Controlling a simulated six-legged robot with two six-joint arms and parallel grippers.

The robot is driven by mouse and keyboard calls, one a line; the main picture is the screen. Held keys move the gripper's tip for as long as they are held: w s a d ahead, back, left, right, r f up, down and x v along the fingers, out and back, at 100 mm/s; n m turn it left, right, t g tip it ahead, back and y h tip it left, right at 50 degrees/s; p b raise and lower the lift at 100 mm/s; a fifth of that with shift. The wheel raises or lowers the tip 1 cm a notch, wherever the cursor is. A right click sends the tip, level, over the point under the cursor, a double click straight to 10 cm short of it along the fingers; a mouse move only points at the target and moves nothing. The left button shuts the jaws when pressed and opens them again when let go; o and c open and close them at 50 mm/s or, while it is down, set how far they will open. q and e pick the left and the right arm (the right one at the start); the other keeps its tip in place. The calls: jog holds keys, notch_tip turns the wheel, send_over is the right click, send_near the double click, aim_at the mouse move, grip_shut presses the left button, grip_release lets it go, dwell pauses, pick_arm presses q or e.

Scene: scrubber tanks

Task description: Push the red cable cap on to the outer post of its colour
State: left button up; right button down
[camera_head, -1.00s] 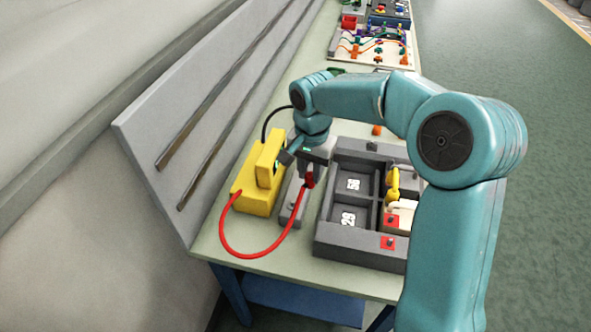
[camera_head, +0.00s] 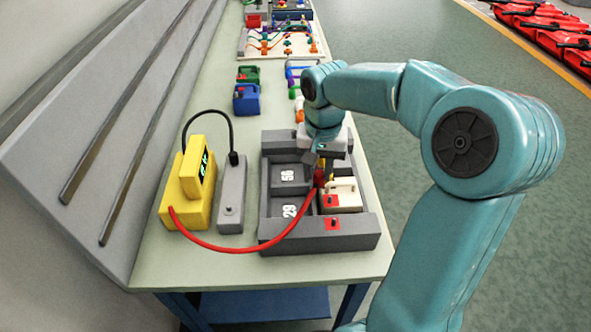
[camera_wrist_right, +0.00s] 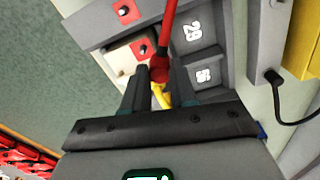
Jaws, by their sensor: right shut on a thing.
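My right gripper (camera_head: 318,174) is shut on the red cable cap (camera_head: 319,181), above the right part of the grey tray. The cap shows between the fingers (camera_wrist_right: 158,78) in the right wrist view (camera_wrist_right: 158,69). Its red cable (camera_head: 235,246) loops back to the yellow meter. Two red squares carry small posts: the outer post (camera_head: 333,225) on the tray's front rim, and the inner one (camera_head: 331,201) on a cream block. Both show in the right wrist view, outer (camera_wrist_right: 123,11) and inner (camera_wrist_right: 143,49). The cap is apart from the outer post. My left gripper is out of view.
The yellow meter (camera_head: 172,205) stands left of a grey strip (camera_head: 231,195) with a black lead plugged in. The grey tray (camera_head: 270,235) has compartments marked 56 and 29. A yellow lead (camera_wrist_right: 160,97) lies close behind the cap. Green and blue boxes (camera_head: 246,100) stand farther back.

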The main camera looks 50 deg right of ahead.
jog(key=s+d, duration=0.1)
jog(key=s, duration=0.1)
jog(key=shift+s+d, duration=0.3)
jog(key=shift+d, duration=0.1)
jog(key=shift+f, duration=0.1)
jog(key=b, duration=0.4)
send_over(330, 198)
jog(key=shift+f, duration=2.2)
jog(key=shift+f, duration=0.15)
jog(key=shift+f+b, duration=0.7)
jog(key=shift+f, duration=0.05)
jog(key=shift+c, duration=1.8)
grip_release()
